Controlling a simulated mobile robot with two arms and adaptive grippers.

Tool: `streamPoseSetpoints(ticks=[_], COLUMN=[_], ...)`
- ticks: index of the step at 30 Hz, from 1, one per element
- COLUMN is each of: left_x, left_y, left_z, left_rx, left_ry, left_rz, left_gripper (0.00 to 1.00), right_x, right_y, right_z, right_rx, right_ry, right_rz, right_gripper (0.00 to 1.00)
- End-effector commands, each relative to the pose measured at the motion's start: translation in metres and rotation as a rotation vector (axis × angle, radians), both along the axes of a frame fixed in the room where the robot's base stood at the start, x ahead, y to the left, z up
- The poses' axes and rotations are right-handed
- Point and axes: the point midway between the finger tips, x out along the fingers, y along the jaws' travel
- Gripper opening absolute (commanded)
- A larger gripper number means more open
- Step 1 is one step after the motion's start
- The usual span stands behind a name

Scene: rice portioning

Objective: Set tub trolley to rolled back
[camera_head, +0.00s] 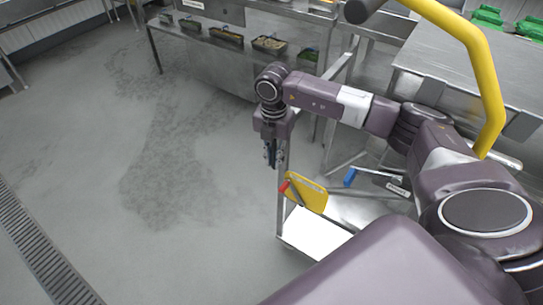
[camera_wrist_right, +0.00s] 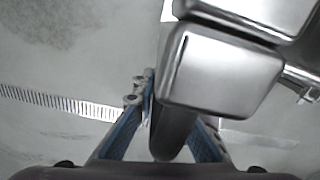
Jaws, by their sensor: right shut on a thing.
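My right gripper (camera_head: 271,156) points down over the left end of a steel frame (camera_head: 280,205), which appears to be the tub trolley. In the right wrist view my right gripper (camera_wrist_right: 174,112) has its blue fingers on both sides of a dark, rounded bar (camera_wrist_right: 168,142), shut on it; it looks like the trolley's handle. Shiny steel box-shaped parts (camera_wrist_right: 220,75) stand right beside the bar. Much of the trolley is hidden behind my right arm. My left gripper is not in view.
A yellow board (camera_head: 306,196) and a blue-handled tool (camera_head: 350,177) are below my right forearm. A steel bench (camera_head: 185,60) with several food trays stands behind. Green items (camera_head: 488,16) sit on a right-hand table. The floor at left is clear, with a drain grate (camera_head: 45,255).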

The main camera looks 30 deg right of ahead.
Motion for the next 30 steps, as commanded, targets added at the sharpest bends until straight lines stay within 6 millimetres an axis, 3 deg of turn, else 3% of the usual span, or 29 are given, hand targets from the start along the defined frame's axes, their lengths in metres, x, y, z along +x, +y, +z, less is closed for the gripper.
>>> streamPoseSetpoints(ticks=[3, 6, 7, 12, 18, 22, 26, 30], left_x=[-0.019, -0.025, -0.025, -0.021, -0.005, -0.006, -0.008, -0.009], left_y=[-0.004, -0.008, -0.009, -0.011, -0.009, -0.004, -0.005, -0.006], left_z=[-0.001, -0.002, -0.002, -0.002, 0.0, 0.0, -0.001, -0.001], left_rx=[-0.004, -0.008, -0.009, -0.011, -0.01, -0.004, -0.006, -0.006], left_ry=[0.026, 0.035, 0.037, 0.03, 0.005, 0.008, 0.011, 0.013], left_rz=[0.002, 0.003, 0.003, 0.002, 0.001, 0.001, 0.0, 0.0], left_gripper=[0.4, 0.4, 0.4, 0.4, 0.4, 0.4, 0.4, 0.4], right_x=[0.006, 0.007, 0.007, 0.006, 0.004, 0.004, 0.004, 0.005], right_y=[0.002, 0.002, 0.002, 0.002, 0.001, 0.001, 0.001, 0.002], right_z=[0.004, 0.004, 0.004, 0.004, 0.002, 0.006, 0.024, 0.054], right_rx=[0.008, 0.008, 0.008, 0.007, 0.005, 0.004, 0.004, 0.005], right_ry=[-0.02, -0.021, -0.021, -0.018, -0.012, -0.012, -0.014, -0.016], right_rz=[0.0, 0.0, 0.0, 0.0, -0.001, -0.001, 0.0, 0.001], right_gripper=[0.0, 0.0, 0.12, 0.29, 0.29, 0.29, 0.29, 0.29])
